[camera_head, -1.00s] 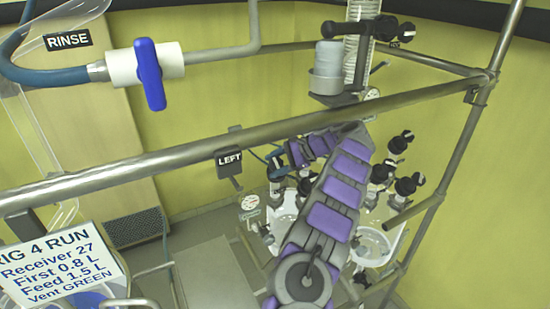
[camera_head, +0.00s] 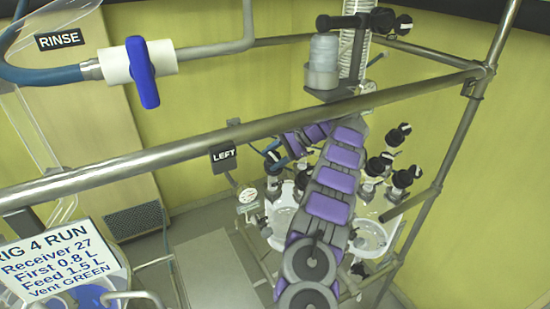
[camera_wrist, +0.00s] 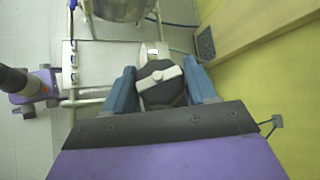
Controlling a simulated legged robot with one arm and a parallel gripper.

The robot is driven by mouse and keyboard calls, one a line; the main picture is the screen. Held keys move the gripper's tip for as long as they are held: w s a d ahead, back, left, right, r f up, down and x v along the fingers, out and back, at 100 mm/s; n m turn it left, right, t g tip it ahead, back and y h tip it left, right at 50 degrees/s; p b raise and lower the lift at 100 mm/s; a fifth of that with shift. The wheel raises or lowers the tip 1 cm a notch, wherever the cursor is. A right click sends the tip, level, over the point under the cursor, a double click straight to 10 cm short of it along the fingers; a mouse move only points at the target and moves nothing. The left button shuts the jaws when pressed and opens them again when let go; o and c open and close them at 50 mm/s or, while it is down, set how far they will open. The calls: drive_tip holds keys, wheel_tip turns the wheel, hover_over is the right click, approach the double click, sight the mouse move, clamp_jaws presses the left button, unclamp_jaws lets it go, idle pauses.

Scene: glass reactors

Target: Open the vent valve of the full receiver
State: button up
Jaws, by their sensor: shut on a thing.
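My gripper (camera_wrist: 161,86) has its two blue fingers on either side of a dark round valve knob (camera_wrist: 166,93) with a pale bar across its top, and is shut on it in the wrist view. In the head view my gripper (camera_head: 271,155) shows small beside the left glass receiver (camera_head: 283,216), mostly behind my purple arm. A second glass receiver (camera_head: 371,238) stands to the right. Black-capped valves (camera_head: 403,178) stand above it. I cannot tell the liquid levels or which vessel the gripped knob belongs to.
A metal frame rail (camera_head: 200,151) crosses in front of the glassware. A RINSE line with a blue-handled valve (camera_head: 143,73) hangs at the upper left. A card (camera_head: 58,262) reads "Vent GREEN".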

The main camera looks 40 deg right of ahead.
drive_tip(key=o, duration=0.7)
drive_tip(key=shift+w+a, duration=0.1)
drive_tip(key=shift+w, duration=0.05)
drive_tip(key=shift+o, duration=1.4)
drive_tip(key=shift+w, duration=0.15)
drive_tip(key=shift+s, duration=0.2)
drive_tip(key=shift+w, duration=0.1)
